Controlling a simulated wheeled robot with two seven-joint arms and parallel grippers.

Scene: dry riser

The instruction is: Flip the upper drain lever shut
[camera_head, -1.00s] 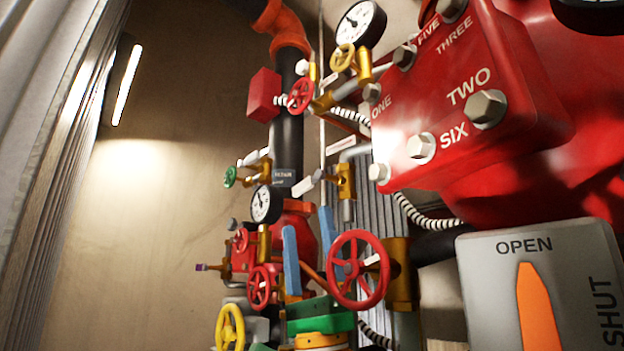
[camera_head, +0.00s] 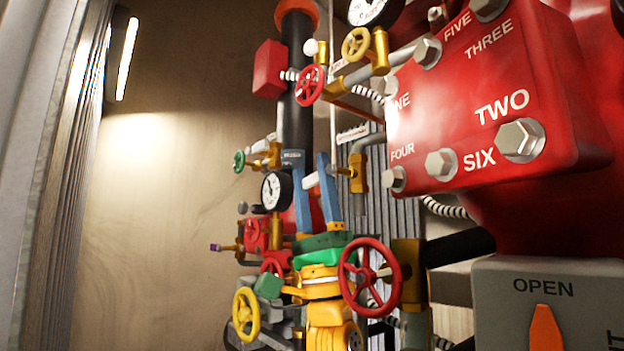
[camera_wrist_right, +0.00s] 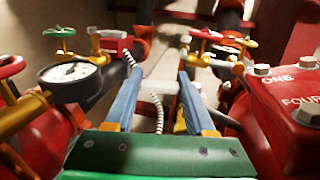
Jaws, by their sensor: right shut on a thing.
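My right gripper (camera_head: 312,165), with blue fingers on a green and yellow wrist, is raised in front of the pipework. Its fingers stand upright on either side of a white lever handle (camera_head: 312,179), and the grip is shut on it. The handle joins a brass valve (camera_head: 359,173) just right of the fingers and lies roughly level, slightly tilted. I cannot read which drain label belongs to this lever. My left gripper is not in view.
A red handwheel (camera_head: 370,278) stands close right of my wrist, and a pressure gauge (camera_head: 276,191) close left. A red box with numbered bolts (camera_head: 500,110) and a grey OPEN panel (camera_head: 500,310) fill the right. The wall side at left is free.

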